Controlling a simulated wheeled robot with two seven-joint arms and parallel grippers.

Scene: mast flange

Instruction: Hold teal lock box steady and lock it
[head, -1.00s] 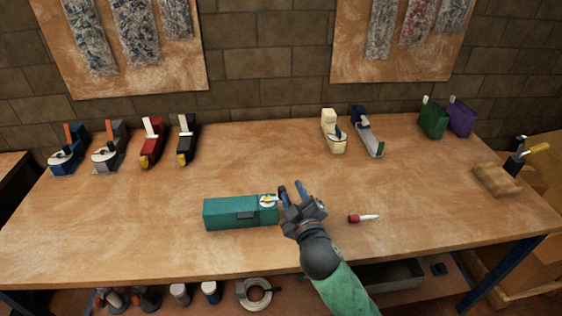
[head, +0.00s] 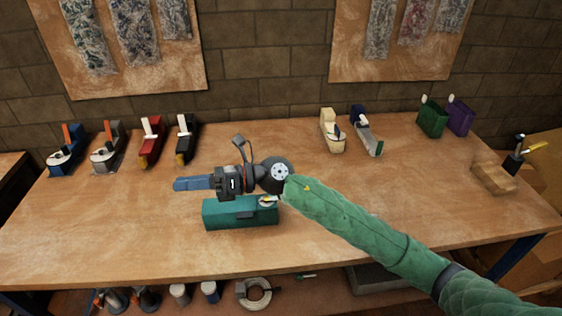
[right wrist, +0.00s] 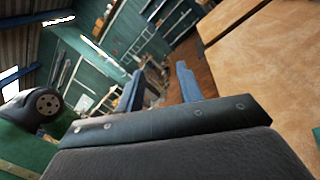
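The teal lock box (head: 226,215) sits on the workbench, front centre. A white disc with a yellow part (head: 268,200) is on its right end, partly hidden by my right arm. My right gripper (head: 190,184) is above and just behind the box, pointing left; I cannot tell whether it touches the box. In the right wrist view its two blue fingers (right wrist: 157,88) are apart with nothing between them. My left gripper is not in view.
Green (head: 432,119) and purple (head: 461,117) boxes stand at back right. The bench's left front is clear.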

